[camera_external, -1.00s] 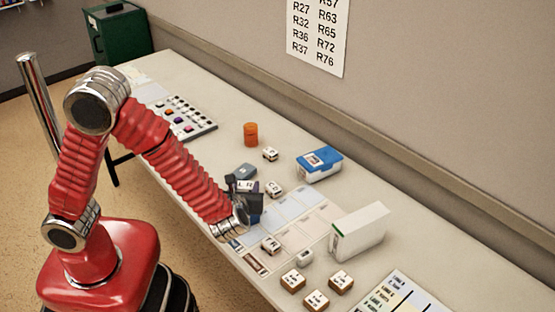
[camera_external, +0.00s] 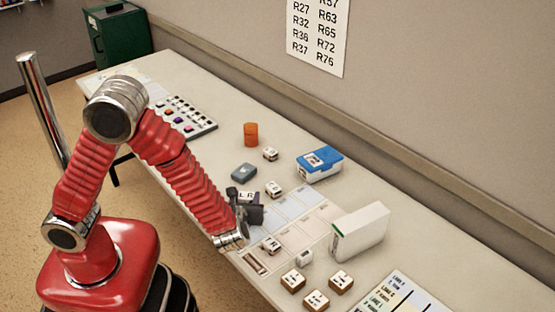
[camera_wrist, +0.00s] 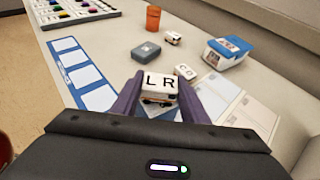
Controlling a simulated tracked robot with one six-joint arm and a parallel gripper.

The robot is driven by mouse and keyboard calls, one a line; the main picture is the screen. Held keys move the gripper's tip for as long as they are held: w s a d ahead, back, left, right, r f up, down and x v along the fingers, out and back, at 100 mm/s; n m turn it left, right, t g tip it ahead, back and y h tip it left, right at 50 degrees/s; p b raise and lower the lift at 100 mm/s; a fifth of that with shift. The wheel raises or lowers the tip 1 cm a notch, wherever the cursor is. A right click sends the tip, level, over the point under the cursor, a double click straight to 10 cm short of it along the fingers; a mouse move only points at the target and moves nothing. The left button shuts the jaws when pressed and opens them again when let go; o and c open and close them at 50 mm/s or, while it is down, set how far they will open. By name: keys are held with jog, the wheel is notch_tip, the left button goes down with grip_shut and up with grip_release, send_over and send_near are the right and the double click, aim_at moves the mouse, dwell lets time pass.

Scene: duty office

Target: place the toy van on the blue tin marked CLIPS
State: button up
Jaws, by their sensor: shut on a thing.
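My gripper (camera_wrist: 162,98) is shut on a small white van-like toy marked LR (camera_wrist: 160,85), with a yellow and dark lower side. The toy's white top also shows between the fingers in the external view (camera_external: 247,196). A white box with a blue lid (camera_external: 320,164) stands farther right. I cannot read CLIPS on either. The toy's underside is hidden.
Small white lettered toys (camera_external: 274,188) stand close beyond the gripper. An orange cylinder (camera_external: 251,134) is farther back. A white box (camera_external: 360,231) and lettered blocks (camera_external: 341,283) stand to the right. A button panel (camera_external: 184,118) is at the far left.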

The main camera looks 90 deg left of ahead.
jog(key=o, duration=1.1)
jog(key=shift+c, duration=0.2)
jog(key=shift+d+r, duration=0.1)
jog(key=v, duration=1.1)
jog(key=shift+d+r, duration=0.15)
jog(key=shift+d, duration=0.25)
jog(key=s+d+r+n+h, duration=0.45)
jog(key=s+n+h, duration=0.25)
jog(key=s+n, duration=0.3)
jog(key=s+d+r+n+t+h, duration=0.4)
jog(key=d+r+n+t+h, duration=0.1)
jog(key=d+r+n, duration=0.3)
jog(key=shift+d+r+t+h, duration=0.3)
jog(key=shift+d+r+h, duration=0.05)
jog(key=shift+d+h, duration=0.35)
